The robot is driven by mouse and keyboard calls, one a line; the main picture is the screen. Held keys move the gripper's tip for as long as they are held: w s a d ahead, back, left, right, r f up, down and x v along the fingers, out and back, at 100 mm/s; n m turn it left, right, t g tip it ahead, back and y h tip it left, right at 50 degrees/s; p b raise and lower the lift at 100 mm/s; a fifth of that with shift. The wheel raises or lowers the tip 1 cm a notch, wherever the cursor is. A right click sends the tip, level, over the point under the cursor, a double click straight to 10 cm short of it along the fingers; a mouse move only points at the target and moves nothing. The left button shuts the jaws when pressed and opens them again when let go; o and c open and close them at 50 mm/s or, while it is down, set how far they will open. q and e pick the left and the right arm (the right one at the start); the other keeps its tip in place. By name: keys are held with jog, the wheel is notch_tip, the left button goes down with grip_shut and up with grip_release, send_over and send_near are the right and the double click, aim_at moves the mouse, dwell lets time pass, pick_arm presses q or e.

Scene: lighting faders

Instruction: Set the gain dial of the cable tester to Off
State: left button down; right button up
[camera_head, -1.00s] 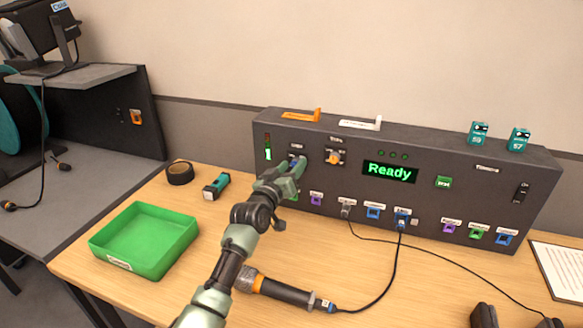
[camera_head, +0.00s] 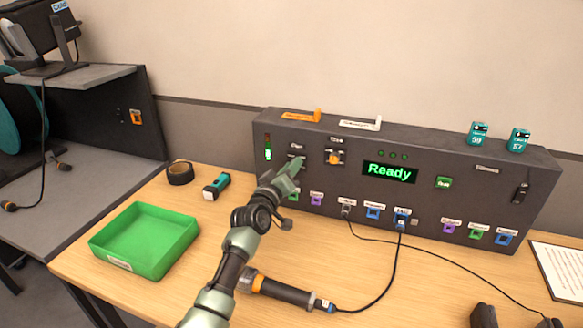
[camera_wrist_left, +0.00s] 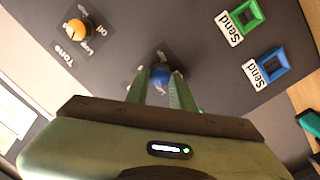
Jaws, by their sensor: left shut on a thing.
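The cable tester (camera_head: 330,180) is a long dark grey box at the back of the table, and its display reads Ready. In the left wrist view a blue dial (camera_wrist_left: 160,74) sits between the fingertips of my left gripper (camera_wrist_left: 161,84), which is shut on it. In the head view this gripper (camera_head: 292,168) is at the tester's upper left face and hides the dial. The dial's pointer and markings are covered, so I cannot tell its setting. An orange dial labelled Tone (camera_wrist_left: 78,31), with an Off mark, is beside it; it also shows in the head view (camera_head: 334,158).
Coloured sockets line the tester's lower face, with cables plugged into two. A green tray (camera_head: 150,262), black tape roll (camera_head: 180,173), teal-and-black object (camera_head: 216,186) and black cylindrical cable connector (camera_head: 285,291) lie on the table.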

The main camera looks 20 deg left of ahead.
pick_arm(q)
jog(key=shift+d+f+n+t+y+p, duration=0.1)
jog(key=shift+n+y+p, duration=0.15)
jog(key=shift+n, duration=2.5)
jog(key=shift+a+f+n+t+y+p, duration=0.1)
jog(key=shift+f+n+y+p, duration=0.15)
jog(key=shift+n, duration=2.55)
jog(key=shift+d+n+t+y+p, duration=0.1)
jog(key=shift+n+y+p, duration=0.15)
jog(key=shift+n, duration=2.8)
jog(key=c, duration=1.2)
grip_release()
jog(key=shift+s, duration=0.1)
